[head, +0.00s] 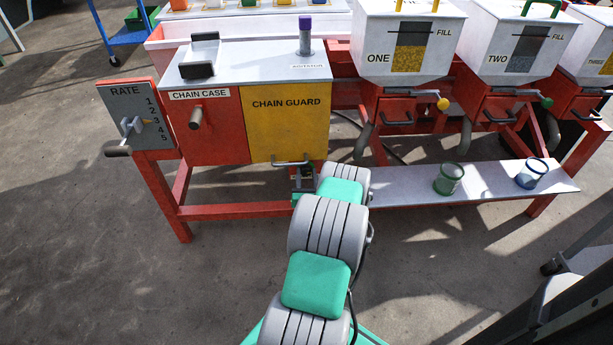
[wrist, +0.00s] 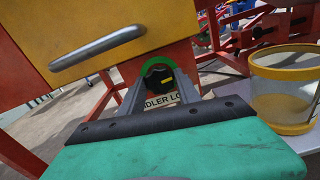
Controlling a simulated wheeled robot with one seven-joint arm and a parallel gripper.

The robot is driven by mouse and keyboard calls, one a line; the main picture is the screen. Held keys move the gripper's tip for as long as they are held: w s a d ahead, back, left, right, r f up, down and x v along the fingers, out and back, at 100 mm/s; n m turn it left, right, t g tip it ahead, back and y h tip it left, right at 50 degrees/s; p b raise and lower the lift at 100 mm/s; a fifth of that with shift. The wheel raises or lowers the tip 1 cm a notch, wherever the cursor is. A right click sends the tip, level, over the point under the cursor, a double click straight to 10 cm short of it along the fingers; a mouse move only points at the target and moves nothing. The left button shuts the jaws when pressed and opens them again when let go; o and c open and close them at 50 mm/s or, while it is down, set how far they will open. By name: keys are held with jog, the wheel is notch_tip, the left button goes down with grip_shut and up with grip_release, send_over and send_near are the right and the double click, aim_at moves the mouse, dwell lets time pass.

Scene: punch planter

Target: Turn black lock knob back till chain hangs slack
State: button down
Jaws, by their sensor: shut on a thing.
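The black lock knob (wrist: 154,72) shows in the wrist view, below the yellow chain guard. It has a small yellow mark on its right side and a green arc behind it. My gripper (wrist: 158,82) is shut on the knob, with a grey finger on either side. A label partly reading "IDLER LO" (wrist: 165,101) is below it, partly hidden by my gripper. No chain is visible.
The red chain case (head: 212,135) and the rate lever (head: 127,137) are on the left. A yellow-rimmed clear pot (wrist: 285,88) stands close on the right in the wrist view. A green-rimmed pot (head: 448,179) and a blue-rimmed pot (head: 531,174) stand on the pale shelf (head: 490,187).

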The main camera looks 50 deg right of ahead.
jog(key=n+b, duration=0.2)
jog(key=n, duration=0.4)
jog(key=shift+f+n, duration=0.1)
jog(key=shift+n, duration=0.2)
jog(key=n+b, duration=0.2)
jog(key=n, duration=0.1)
jog(key=shift+n, duration=0.3)
jog(key=n+b, duration=0.1)
jog(key=n, duration=0.2)
jog(key=shift+n, duration=0.3)
jog(key=n+b, duration=0.2)
jog(key=n, duration=0.1)
jog(key=shift+n, duration=0.3)
jog(key=n+b, duration=0.2)
jog(key=n, duration=0.1)
jog(key=shift+n, duration=0.4)
jog(key=n+b, duration=0.2)
jog(key=n, duration=0.1)
jog(key=n+b, duration=0.2)
jog(key=n, duration=0.2)
jog(key=n+b, duration=0.2)
jog(key=n, duration=0.1)
jog(key=shift+n, duration=0.4)
jog(key=n, duration=0.4)
jog(key=shift+b, duration=0.4)
jog(key=n, duration=0.5)
jog(key=shift+n, duration=1.9)
